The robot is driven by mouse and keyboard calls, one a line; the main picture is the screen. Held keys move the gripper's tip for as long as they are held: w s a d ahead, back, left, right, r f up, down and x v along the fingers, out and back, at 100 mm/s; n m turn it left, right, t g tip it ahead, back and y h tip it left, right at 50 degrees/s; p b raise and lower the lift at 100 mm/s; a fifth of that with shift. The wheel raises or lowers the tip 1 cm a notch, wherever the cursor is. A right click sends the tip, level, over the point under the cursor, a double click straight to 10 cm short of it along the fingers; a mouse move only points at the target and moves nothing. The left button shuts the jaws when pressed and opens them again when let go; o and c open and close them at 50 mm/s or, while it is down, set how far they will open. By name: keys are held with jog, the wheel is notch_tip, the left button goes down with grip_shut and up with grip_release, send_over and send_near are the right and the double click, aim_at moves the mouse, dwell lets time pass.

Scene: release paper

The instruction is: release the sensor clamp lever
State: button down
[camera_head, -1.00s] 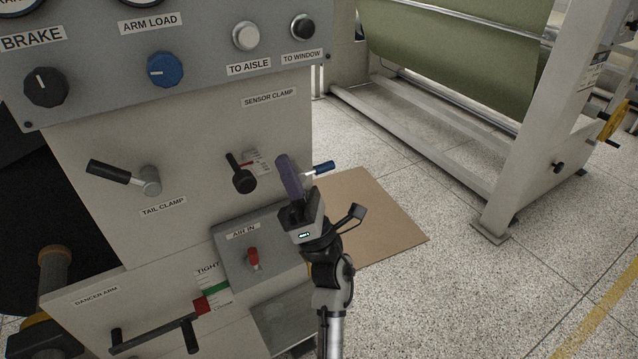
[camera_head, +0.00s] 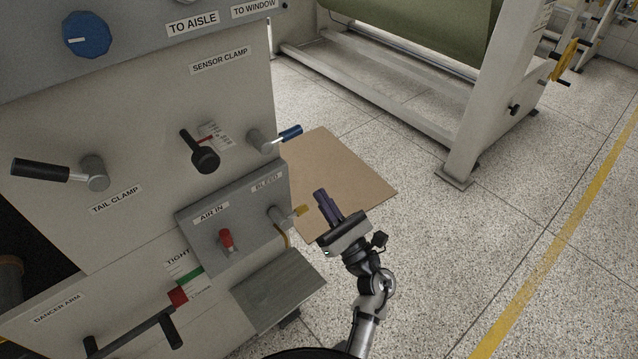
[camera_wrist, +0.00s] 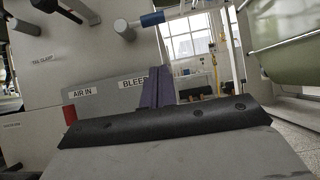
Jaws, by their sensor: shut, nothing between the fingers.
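The "SENSOR CLAMP" label (camera_head: 220,60) is on the machine's pale panel. Below it is a black lever (camera_head: 201,152) with a small printed tag beside it, pointing up and left. To its right, near the panel edge, a grey lever with a blue grip (camera_head: 290,132) points right and slightly up. The blue grip (camera_wrist: 152,19) also shows at the top of the wrist view. My gripper (camera_head: 321,196) is shut and empty, with dark purple fingers pointing up. It is right of the panel and below the blue-gripped lever, apart from both levers. Its fingers also show in the wrist view (camera_wrist: 157,88).
The air box with a red "AIR IN" valve (camera_head: 227,240) and a yellow-tipped "BLEED" valve (camera_head: 299,211) juts out left of my gripper. The tail clamp lever (camera_head: 45,171) is at far left. A roll stand (camera_head: 462,150) stands back right. Open floor lies right.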

jog(key=w+a+r+p, duration=0.4)
jog(key=w+r+p, duration=0.1)
jog(key=r, duration=0.3)
jog(key=shift+w+a+r, duration=0.25)
jog(key=shift+w+r, duration=0.05)
jog(key=shift+w, duration=0.3)
